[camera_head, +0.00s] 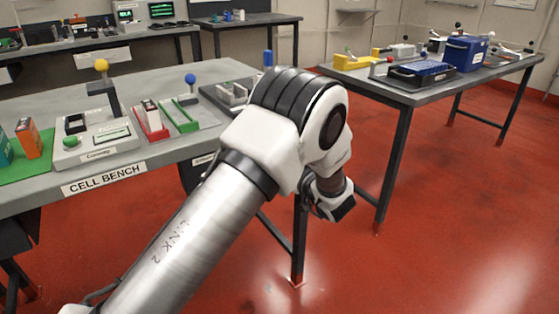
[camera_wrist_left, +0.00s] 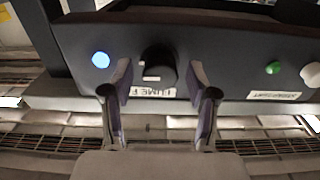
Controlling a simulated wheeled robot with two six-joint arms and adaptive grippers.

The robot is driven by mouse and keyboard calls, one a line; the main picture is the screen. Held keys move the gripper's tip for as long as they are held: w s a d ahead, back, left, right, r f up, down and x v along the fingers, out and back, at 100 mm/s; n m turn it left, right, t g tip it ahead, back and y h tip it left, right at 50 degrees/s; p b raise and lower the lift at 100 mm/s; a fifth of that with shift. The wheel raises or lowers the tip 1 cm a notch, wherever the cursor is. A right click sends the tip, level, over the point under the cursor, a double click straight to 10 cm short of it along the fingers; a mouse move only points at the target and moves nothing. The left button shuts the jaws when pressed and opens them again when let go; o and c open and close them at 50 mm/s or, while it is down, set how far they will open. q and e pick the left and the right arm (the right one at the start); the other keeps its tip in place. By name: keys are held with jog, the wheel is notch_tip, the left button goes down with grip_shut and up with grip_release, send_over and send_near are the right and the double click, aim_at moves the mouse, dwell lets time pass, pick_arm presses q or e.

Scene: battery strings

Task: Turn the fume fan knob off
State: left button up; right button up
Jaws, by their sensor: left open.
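In the left wrist view, the fume fan knob (camera_wrist_left: 158,64) is a dark round knob on a dark panel (camera_wrist_left: 228,52). A short pale mark shows low on its face and lies about level in the picture. A white label (camera_wrist_left: 152,92) starting "FUME F" is under it, partly hidden by a finger. My left gripper (camera_wrist_left: 160,78) is open, with one finger on each side of the knob; I cannot tell whether they touch it. In the head view my left arm comes in from the lower left and its fingers cannot be made out. My right gripper is not in view.
On the panel, a lit blue round light (camera_wrist_left: 101,60) is left of the knob; a green button (camera_wrist_left: 273,67) and a white knob (camera_wrist_left: 311,74) are to the right. In the head view, the cell bench (camera_head: 213,72) stands left and another loaded table (camera_head: 421,97) right, with red floor between.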

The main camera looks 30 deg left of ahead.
pick_arm(q)
grip_shut()
jog(key=shift+w+f+m+p, duration=0.1)
jog(key=shift+m+p, duration=3.75)
jog(key=shift+m, duration=0.65)
jog(key=shift+w+f+m+p, duration=0.1)
jog(key=shift+m+p, duration=3.7)
jog(key=shift+m, duration=0.7)
